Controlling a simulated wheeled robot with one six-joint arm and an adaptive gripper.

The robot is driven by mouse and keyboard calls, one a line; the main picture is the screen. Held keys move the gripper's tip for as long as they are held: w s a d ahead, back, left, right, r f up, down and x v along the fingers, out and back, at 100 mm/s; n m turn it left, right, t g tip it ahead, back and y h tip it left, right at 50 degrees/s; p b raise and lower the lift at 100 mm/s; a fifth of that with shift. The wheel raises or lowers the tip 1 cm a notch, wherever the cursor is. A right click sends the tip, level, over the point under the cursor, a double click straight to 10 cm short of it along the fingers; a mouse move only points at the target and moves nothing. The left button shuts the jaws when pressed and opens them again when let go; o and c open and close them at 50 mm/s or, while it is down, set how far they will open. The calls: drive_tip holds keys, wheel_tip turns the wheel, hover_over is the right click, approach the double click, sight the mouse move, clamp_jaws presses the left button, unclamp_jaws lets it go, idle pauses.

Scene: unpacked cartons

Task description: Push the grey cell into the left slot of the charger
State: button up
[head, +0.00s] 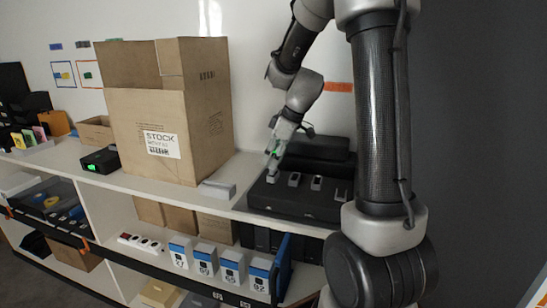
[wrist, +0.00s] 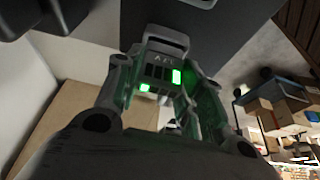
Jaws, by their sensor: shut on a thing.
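My gripper (head: 274,160) is over the left end of the black charger (head: 300,206) on the shelf top. In the wrist view my gripper (wrist: 163,75) is shut on the grey cell (wrist: 160,60), which has dark markings and lit green bars. The cell's lower end (head: 270,179) shows under the fingers in the head view, at the charger's leftmost position. The far end of the cell is close to a dark surface in the wrist view; I cannot tell how deep it sits in the left slot. Other grey-topped pieces (head: 316,183) stand in the charger to the right.
A grey block (head: 217,189) lies on the shelf left of the charger. A large open carton (head: 160,130) stands further left, with a black box with a green display (head: 100,161) beside it.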

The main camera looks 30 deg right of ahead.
drive_tip(key=shift+f, duration=0.95)
idle(1.3)
drive_tip(key=o, duration=1.3)
drive_tip(key=shift+o, duration=0.2)
drive_tip(key=v, duration=1.2)
drive_tip(key=s+a+m+t+h, duration=0.1)
drive_tip(key=s+a+m+h, duration=0.2)
drive_tip(key=s+m, duration=0.6)
drive_tip(key=shift+s+r, duration=0.35)
drive_tip(key=shift+s, duration=6.75)
